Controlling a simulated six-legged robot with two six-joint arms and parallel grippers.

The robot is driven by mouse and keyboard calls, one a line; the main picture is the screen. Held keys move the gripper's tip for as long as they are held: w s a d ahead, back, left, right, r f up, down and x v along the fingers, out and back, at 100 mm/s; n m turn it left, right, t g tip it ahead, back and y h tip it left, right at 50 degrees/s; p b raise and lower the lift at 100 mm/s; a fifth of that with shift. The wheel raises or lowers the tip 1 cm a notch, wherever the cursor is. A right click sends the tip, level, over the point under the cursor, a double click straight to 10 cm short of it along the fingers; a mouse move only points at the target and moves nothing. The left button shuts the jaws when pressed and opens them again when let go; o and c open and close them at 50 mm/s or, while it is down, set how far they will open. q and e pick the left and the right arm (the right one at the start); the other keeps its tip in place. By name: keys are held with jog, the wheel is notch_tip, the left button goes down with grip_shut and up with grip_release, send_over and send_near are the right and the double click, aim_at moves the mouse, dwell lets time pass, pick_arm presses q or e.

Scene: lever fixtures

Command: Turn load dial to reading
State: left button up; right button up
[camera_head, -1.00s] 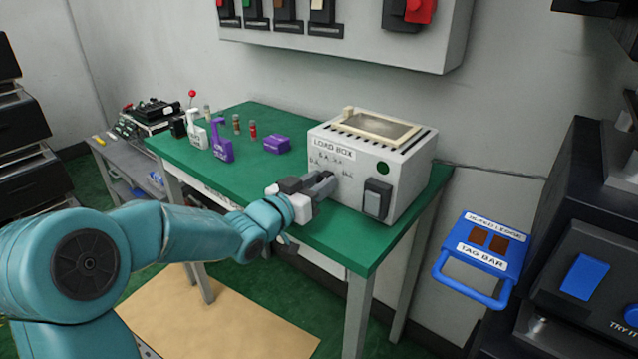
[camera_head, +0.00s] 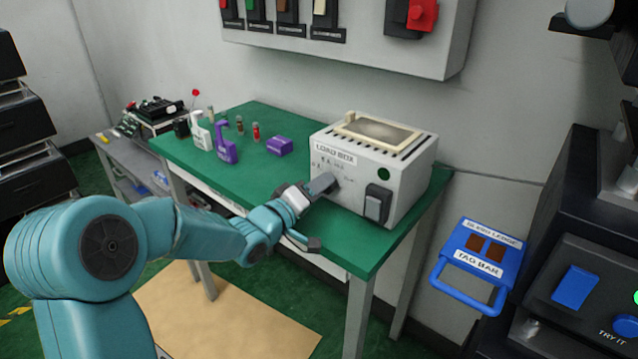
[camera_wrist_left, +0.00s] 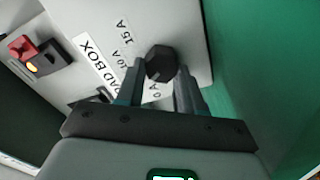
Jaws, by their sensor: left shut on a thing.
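The load box (camera_head: 395,160) is a pale grey case labelled LOAD BOX, standing on the green bench. Its load dial is a dark faceted knob that shows in the left wrist view (camera_wrist_left: 160,62). Printed readings, including 10 A and 15 A, sit beside it, and others are partly covered. I cannot make out a pointer on the knob. My left gripper (camera_head: 322,184) is at the box's front face and hides the dial in the head view. In the left wrist view its two fingers (camera_wrist_left: 160,76) are shut on the dial, one on each side. My right gripper is not seen.
The green bench (camera_head: 240,180) holds spray bottles (camera_head: 225,145) and a purple block (camera_head: 280,146) left of the box. A dark rocker switch (camera_head: 376,203) is on the box front. A blue tag bar (camera_head: 468,263) is at right. A switch panel (camera_head: 340,45) hangs above.

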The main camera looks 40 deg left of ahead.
pick_arm(q)
jog(key=n, duration=0.2)
jog(key=n+p, duration=0.1)
jog(key=n, duration=0.1)
jog(key=n+p, duration=0.1)
jog(key=n, duration=0.1)
jog(key=shift+f, duration=0.25)
jog(key=shift+n, duration=0.3)
jog(key=o, duration=1)
jog(key=shift+o, duration=0.2)
jog(key=s+a, duration=0.1)
jog(key=s, duration=1.5)
jog(key=shift+s+a, duration=0.15)
